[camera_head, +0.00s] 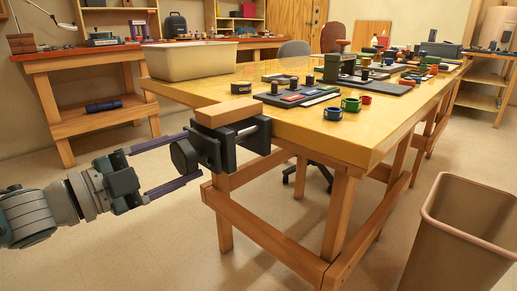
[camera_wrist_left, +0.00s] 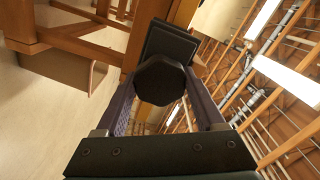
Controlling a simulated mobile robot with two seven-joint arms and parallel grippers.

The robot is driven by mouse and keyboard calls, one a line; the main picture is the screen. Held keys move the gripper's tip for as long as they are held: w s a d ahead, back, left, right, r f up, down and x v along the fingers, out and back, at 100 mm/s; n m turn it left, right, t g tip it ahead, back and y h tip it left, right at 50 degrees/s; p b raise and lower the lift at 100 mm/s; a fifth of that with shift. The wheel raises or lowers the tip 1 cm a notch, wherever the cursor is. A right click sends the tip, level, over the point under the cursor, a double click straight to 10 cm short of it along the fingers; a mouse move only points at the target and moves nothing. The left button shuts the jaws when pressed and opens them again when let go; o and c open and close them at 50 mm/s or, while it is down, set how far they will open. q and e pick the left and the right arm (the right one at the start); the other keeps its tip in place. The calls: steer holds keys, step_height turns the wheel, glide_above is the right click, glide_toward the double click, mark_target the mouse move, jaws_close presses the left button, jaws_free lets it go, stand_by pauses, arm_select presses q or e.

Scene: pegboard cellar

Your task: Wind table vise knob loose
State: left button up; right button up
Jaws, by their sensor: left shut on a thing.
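The table vise (camera_head: 226,143) is mounted at the near left corner of the yellow-topped table, with a wooden block on top. Its dark round knob (camera_head: 184,156) faces left. My left gripper (camera_head: 178,163) reaches in from the left with its two long purple-grey fingers around the knob. In the left wrist view, the dark, many-sided knob (camera_wrist_left: 160,80) sits between the fingertips, with the vise's dark plate (camera_wrist_left: 168,44) behind it. The left gripper is shut on the knob. My right gripper is in neither view.
The table (camera_head: 330,137) carries a beige bin (camera_head: 188,61), several cups and dark trays. A brown waste bin (camera_head: 461,235) stands on the floor at the right. Another wooden bench (camera_head: 90,55) is at the back left. The floor around my left arm is clear.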

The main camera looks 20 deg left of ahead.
arm_select(q)
steer(key=shift+n, duration=0.6)
steer(key=o, duration=1.4)
steer(key=shift+c, duration=0.2)
steer(key=p+v, duration=0.2)
steer(key=v, duration=0.8)
